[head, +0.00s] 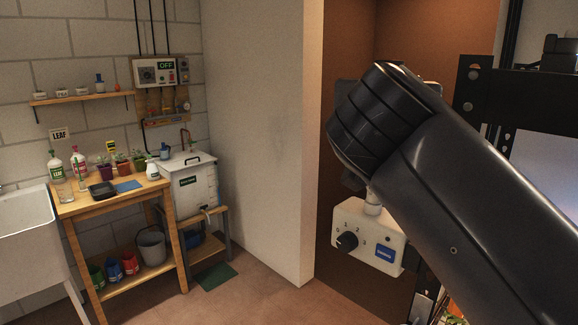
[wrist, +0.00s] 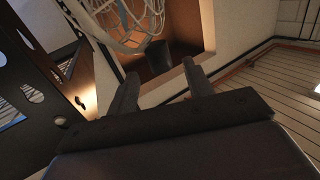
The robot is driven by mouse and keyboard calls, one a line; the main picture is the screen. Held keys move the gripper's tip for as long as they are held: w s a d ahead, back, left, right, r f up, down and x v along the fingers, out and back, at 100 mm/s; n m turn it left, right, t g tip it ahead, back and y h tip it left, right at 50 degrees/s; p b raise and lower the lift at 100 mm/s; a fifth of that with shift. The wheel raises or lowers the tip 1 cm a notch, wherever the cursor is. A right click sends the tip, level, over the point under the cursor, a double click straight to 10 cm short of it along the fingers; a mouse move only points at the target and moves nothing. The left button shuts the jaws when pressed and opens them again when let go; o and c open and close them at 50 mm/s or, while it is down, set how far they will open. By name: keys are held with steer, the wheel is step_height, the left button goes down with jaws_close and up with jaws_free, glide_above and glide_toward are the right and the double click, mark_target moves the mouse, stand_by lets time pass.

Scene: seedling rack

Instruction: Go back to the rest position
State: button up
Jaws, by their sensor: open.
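My gripper (wrist: 158,85) shows in the wrist view with its two fingers spread apart and nothing between them. Past the fingers there is a brown-walled recess and a pale wire or cable shape (wrist: 135,25). In the head view my dark arm crosses the right side from the lower right corner up to the middle. The gripper itself cannot be made out there.
A white control box with a dial (head: 368,236) is partly behind my arm. A black metal frame (head: 480,100) stands at the right. A wooden bench (head: 120,203) with pots and bottles, a white tank (head: 190,185) and a sink (head: 28,235) stand at the left. Floor at centre is clear.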

steer(key=p+x, duration=0.2)
steer(key=x, duration=0.3)
steer(key=shift+w+d+r, duration=0.1)
steer(key=shift+w+d, duration=0.05)
steer(key=shift+w, duration=0.25)
steer(key=shift+m+g+h, duration=0.4)
steer(key=shift+m+h, duration=0.2)
steer(key=shift+h, duration=0.3)
steer(key=m+g+h+p, duration=0.1)
steer(key=m+h+p, duration=0.1)
steer(key=h+p, duration=0.1)
steer(key=shift+r+g, duration=0.1)
steer(key=shift+g, duration=0.2)
steer(key=m+g+h+p, duration=0.4)
steer(key=g+p, duration=0.1)
steer(key=p, duration=0.3)
steer(key=shift+m+h+p, duration=0.3)
steer(key=shift+p, duration=0.1)
steer(key=b+v, duration=0.3)
steer(key=v, duration=0.6)
steer(key=shift+f+b, duration=0.25)
steer(key=shift+b, duration=0.1)
